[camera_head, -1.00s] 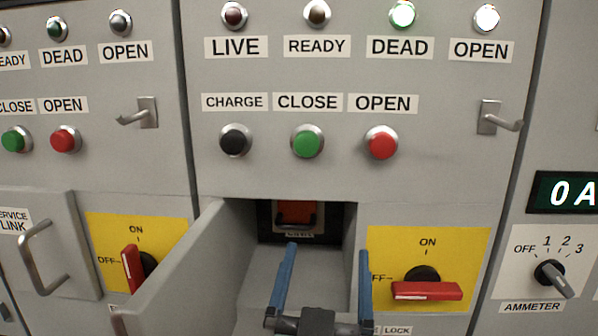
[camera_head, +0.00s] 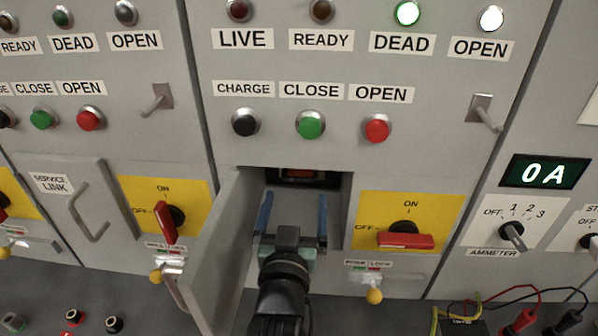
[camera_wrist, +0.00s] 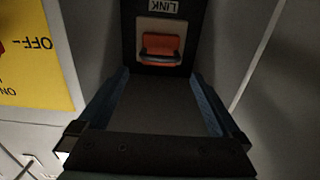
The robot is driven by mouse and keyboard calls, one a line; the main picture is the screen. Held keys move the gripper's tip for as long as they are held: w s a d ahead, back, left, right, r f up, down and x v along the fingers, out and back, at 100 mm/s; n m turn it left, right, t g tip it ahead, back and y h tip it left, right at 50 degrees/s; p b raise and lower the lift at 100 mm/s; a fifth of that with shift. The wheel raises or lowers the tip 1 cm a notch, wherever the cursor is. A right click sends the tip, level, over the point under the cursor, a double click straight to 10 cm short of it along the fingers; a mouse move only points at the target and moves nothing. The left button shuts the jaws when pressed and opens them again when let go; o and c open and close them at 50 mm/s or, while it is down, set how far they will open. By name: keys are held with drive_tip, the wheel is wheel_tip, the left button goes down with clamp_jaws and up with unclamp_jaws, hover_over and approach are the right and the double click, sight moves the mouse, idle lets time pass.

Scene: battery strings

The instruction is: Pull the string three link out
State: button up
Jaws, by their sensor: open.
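The string three link is an orange block with a dark handle (camera_wrist: 161,45), set at the back of an open recess. In the head view only its orange top (camera_head: 298,173) shows under the recess's upper edge. My gripper (camera_head: 295,200) is open, its two blue fingers reaching into the recess. In the wrist view the fingers (camera_wrist: 158,82) stand wide apart on either side of the link's line, short of it, with nothing between them. The service link door (camera_head: 225,245) stands swung open at the left of the recess.
A yellow switch plate with a red handle (camera_head: 405,241) is close at the right of the recess. A yellow-knobbed lock (camera_head: 374,295) sits below it. The green DEAD lamp (camera_head: 407,13) and white OPEN lamp (camera_head: 491,18) are lit. Cables (camera_head: 525,318) lie lower right.

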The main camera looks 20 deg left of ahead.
sight(299, 179)
drive_tip(key=p+x, duration=0.1)
drive_tip(key=x, duration=0.6)
drive_tip(key=shift+w+a, duration=0.1)
drive_tip(key=shift+w, duration=0.3)
clamp_jaws()
